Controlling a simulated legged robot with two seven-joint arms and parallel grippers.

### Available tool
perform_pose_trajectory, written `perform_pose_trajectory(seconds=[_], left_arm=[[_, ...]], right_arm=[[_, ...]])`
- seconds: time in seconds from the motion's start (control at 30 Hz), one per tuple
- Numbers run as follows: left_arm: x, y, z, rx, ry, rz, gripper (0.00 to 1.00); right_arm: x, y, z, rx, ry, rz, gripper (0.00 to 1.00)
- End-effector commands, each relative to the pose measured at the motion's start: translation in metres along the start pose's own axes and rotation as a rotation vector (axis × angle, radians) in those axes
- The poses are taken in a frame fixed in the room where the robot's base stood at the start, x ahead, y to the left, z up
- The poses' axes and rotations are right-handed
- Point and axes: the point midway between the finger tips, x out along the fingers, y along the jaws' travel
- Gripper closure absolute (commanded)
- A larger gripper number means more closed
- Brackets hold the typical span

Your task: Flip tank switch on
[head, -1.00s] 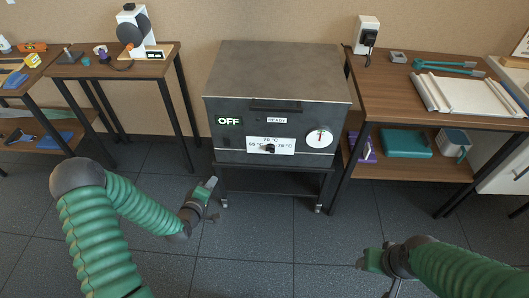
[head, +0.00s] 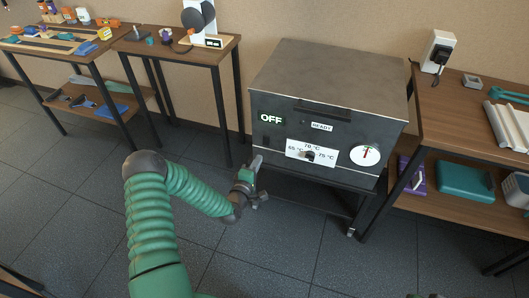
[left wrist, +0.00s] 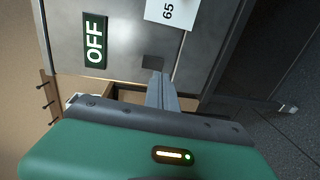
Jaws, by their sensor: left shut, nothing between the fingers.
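The tank (head: 330,75) is a grey metal box on a dark wheeled stand. Its front carries a green-and-white OFF sign (head: 271,118), which also shows sideways in the left wrist view (left wrist: 94,40). A small dark square switch (left wrist: 153,62) is on the panel near the sign. In the head view it is too dark to make out clearly. My left gripper (head: 257,162) is near the tank's lower left front corner. Its fingers (left wrist: 160,92) are shut and empty, pointing towards the switch; I cannot tell whether they touch it. My right gripper is out of view.
The tank front also has a READY sign (head: 321,126), a temperature dial (head: 310,156) and a round gauge (head: 365,154). A wooden table (head: 450,100) stands on the right, and a small one (head: 170,50) on the left. Open floor lies in front.

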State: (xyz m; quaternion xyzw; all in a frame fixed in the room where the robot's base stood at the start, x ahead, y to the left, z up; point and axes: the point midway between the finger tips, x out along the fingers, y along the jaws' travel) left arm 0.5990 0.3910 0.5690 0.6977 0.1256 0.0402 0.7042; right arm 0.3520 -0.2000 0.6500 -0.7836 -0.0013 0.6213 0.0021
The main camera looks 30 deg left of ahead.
Motion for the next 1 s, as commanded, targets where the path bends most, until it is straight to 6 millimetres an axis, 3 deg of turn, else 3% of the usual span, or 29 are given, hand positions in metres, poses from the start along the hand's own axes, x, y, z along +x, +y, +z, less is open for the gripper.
perform_pose_trajectory(seconds=[0.2,0.4,0.8,0.93,1.0], left_arm=[[0.047,-0.004,0.000,0.000,0.001,0.002,1.00],[0.073,-0.001,0.000,0.001,0.001,0.002,1.00],[0.077,0.000,-0.001,0.000,0.001,0.000,1.00],[0.082,-0.007,-0.001,0.000,0.002,0.032,1.00],[0.080,0.000,-0.001,0.000,0.001,0.030,1.00]], right_arm=[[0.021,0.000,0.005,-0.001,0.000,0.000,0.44],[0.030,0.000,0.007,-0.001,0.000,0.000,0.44],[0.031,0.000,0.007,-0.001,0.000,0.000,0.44],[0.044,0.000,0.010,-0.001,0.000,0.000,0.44],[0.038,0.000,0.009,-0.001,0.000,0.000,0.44]])
